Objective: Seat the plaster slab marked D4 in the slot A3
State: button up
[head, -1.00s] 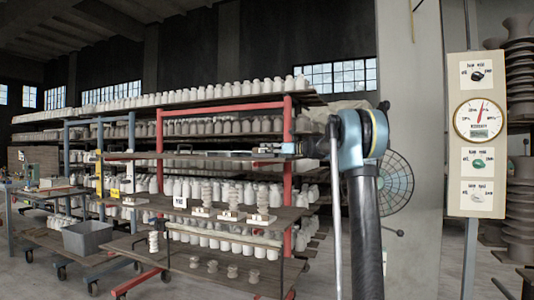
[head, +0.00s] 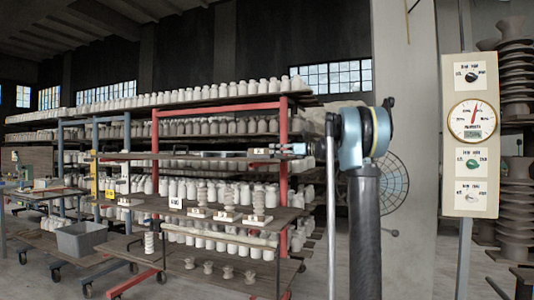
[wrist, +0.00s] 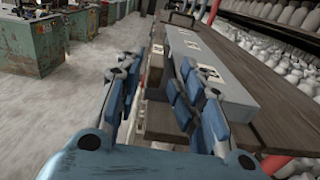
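My gripper (wrist: 163,92) is open in the wrist view, its two blue-padded fingers apart with nothing between them. In the head view my gripper (head: 283,149) is small, at the level of the upper board. A long grey block (wrist: 236,88) with white labelled patches on top lies just right of the fingers; I cannot tell whether they touch. In the head view pale slabs (head: 229,217) with stacked insulators stand in a row on the middle board. I cannot read a D4 or A3 mark in either view.
A wooden board (wrist: 270,105) runs along the right of the wrist view, beside shelves of white pots. The head view shows a red-framed rack (head: 155,170), a grey bin (head: 82,238) and a gauge panel (head: 470,135). Open floor (wrist: 60,110) lies left of the fingers.

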jog(key=shift+s+v, duration=0.1)
jog(key=shift+v, duration=1.05)
jog(key=shift+s+v, duration=0.15)
jog(key=shift+v, duration=1)
jog(key=shift+a+r, duration=0.1)
jog(key=shift+r, duration=0.05)
